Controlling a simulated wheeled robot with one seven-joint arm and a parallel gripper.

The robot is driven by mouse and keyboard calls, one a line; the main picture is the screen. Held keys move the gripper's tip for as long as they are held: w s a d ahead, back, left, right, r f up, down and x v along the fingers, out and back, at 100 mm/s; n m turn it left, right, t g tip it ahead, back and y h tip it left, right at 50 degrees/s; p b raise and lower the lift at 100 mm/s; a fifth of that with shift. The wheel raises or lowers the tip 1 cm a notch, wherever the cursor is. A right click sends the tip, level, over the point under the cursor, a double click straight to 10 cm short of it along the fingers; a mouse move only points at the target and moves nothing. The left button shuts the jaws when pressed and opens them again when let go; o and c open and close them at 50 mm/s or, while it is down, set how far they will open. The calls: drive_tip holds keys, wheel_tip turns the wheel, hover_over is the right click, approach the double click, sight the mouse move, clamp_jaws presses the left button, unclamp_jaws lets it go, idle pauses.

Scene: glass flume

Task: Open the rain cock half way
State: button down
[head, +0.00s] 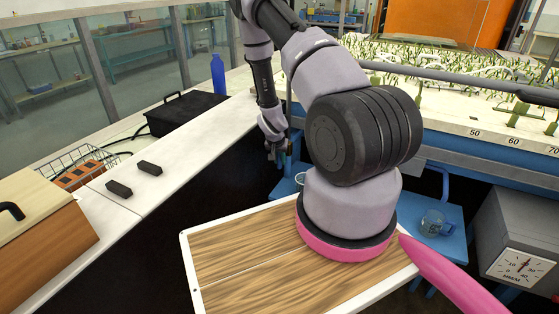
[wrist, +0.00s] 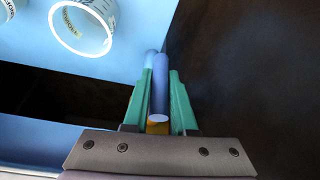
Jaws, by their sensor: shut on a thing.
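In the wrist view my gripper (wrist: 158,78) has its two green fingers shut on a blue bar, which looks like the handle of the rain cock (wrist: 160,90). A small yellow-orange part (wrist: 157,128) shows at the near end of the bar, between the fingers. The rest of the cock is hidden, and I cannot tell how far it is turned. In the head view my gripper (head: 278,150) is small and dark, beside the blue frame below the flume. A grey box with a dial (head: 521,266) marked mm/h stands at the lower right.
The planted flume bed (head: 450,95) lies behind. A white bench with a black case (head: 185,112) and blue bottle (head: 218,75) runs along the left.

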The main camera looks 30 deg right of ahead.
idle(0.8)
drive_tip(key=shift+s+f+g+h, duration=0.1)
drive_tip(key=shift+s+g+h, duration=0.1)
drive_tip(key=shift+g+h, duration=0.4)
drive_tip(key=shift+s+d+n+g+h, duration=0.2)
drive_tip(key=shift+g+h, duration=0.15)
drive_tip(key=shift+g, duration=0.15)
drive_tip(key=shift+s+d+n+g+h, duration=0.1)
drive_tip(key=shift+n+g+h, duration=0.1)
drive_tip(key=shift+g+h, duration=0.25)
drive_tip(key=c, duration=0.7)
unclamp_jaws()
drive_tip(key=shift+c, duration=0.2)
drive_tip(key=shift+w+r, duration=0.1)
drive_tip(key=shift+r, duration=0.1)
